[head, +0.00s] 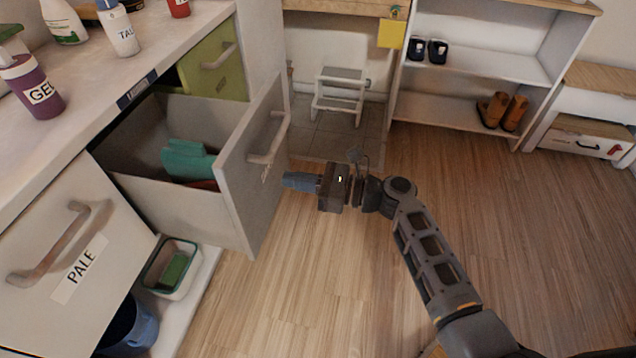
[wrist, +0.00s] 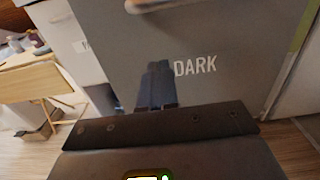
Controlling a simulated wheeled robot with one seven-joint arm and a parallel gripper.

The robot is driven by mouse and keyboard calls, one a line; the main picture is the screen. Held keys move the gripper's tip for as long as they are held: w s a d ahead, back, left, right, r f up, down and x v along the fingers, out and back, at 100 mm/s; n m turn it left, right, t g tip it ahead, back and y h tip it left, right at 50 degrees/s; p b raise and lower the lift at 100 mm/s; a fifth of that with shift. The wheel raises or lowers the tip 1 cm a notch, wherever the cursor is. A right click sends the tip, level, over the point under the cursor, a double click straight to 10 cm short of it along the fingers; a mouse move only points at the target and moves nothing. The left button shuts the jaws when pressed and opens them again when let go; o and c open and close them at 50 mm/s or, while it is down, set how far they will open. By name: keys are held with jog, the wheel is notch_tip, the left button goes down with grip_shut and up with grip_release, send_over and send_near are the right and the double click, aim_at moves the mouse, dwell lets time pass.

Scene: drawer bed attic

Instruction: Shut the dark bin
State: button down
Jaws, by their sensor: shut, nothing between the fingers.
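The dark bin (head: 238,185) is a grey drawer pulled out from the cabinet under the counter. Its front carries a bar handle (head: 268,145), and teal cloth (head: 188,160) lies inside. In the wrist view its front panel (wrist: 225,35) reads "DARK", with the handle at the top edge of the picture. My gripper (head: 288,180) is shut and empty, with its fingers pointing at the front below the handle. In the wrist view the fingers (wrist: 155,85) are just left of the word. They are at or very near the panel; I cannot tell if they touch.
The PALE bin (head: 60,255) is left of the dark bin, and a green bin (head: 215,65) is beyond it. A small tub (head: 170,268) is on a low ledge below. A step stool (head: 338,95) stands at the back. The wooden floor (head: 300,290) around my arm is clear.

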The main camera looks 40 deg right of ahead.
aim_at(257, 174)
jog(key=shift+x, duration=2.75)
jog(key=shift+w+a, duration=0.35)
jog(key=shift+w, duration=0.1)
jog(key=b+x, duration=0.9)
jog(key=x, duration=1.7)
jog(key=shift+w, duration=0.2)
jog(key=shift+a+r, duration=0.2)
jog(key=shift+a, duration=0.1)
